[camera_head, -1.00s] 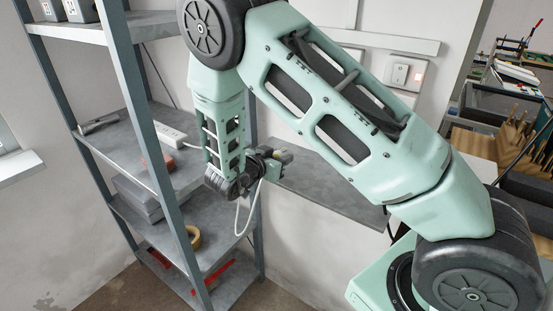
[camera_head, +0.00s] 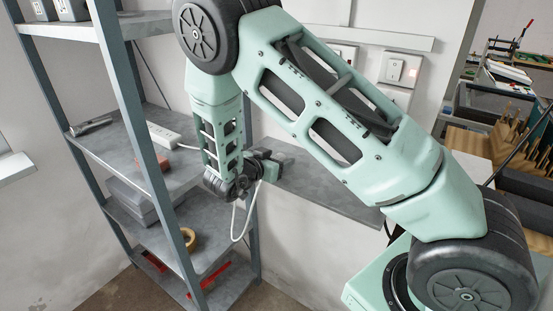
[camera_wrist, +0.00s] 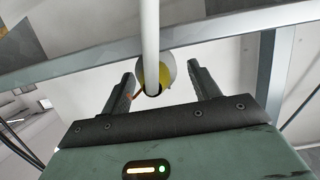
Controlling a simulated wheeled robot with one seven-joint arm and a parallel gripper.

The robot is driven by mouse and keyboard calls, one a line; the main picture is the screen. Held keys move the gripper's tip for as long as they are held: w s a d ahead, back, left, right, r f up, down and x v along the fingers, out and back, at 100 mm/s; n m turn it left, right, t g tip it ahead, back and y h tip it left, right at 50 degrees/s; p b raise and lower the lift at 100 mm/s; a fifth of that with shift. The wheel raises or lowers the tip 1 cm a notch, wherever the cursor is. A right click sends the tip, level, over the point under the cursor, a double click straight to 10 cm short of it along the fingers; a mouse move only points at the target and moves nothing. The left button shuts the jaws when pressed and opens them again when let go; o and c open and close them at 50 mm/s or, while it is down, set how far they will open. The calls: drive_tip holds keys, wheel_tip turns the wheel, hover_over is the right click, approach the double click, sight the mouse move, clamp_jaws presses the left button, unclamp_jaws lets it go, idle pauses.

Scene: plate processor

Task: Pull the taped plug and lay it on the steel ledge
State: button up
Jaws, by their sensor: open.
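In the wrist view a white plug with a yellow band of tape (camera_wrist: 164,74) sits between the two fingers of my gripper (camera_wrist: 160,85). The fingers stand apart on either side, with gaps to the plug. A white cable (camera_wrist: 150,28) runs in front of the plug and hides part of it. What the plug sits in cannot be made out. In the head view my gripper (camera_head: 268,160) is beside the rack, near the left end of the grey steel ledge (camera_head: 325,195) on the wall. The cable (camera_head: 250,205) loops down below it.
A grey metal rack (camera_head: 152,150) stands left, holding a white power strip (camera_head: 164,136), a tape roll (camera_head: 189,238) and boxes. Wall switches (camera_head: 395,70) are above the ledge. In the wrist view a metal bar (camera_wrist: 90,67) crosses behind the fingers. The visible ledge top is bare.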

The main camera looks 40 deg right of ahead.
drive_tip(key=b+v, duration=0.3)
drive_tip(key=v, duration=1.4)
drive_tip(key=shift+a+b, duration=0.2)
drive_tip(key=shift+b, duration=0.15)
drive_tip(key=w+a+r+n+t+y, duration=0.1)
drive_tip(key=w+a+n+t+y, duration=0.45)
drive_tip(key=a+y, duration=0.45)
drive_tip(key=s+a+r+n+g+y, duration=0.2)
drive_tip(key=s+a+n+g+y, duration=0.1)
drive_tip(key=s+a+n+y, duration=0.6)
drive_tip(key=s+n+g, duration=0.4)
drive_tip(key=s+g, duration=0.1)
drive_tip(key=s, duration=0.8)
drive_tip(key=s+d+n+g+h, duration=0.2)
drive_tip(key=s+d+n+h, duration=0.1)
drive_tip(key=s+d, duration=0.5)
drive_tip(key=shift+d+f+g+h, duration=0.4)
drive_tip(key=shift+d+h, duration=0.2)
drive_tip(key=shift+h, duration=0.1)
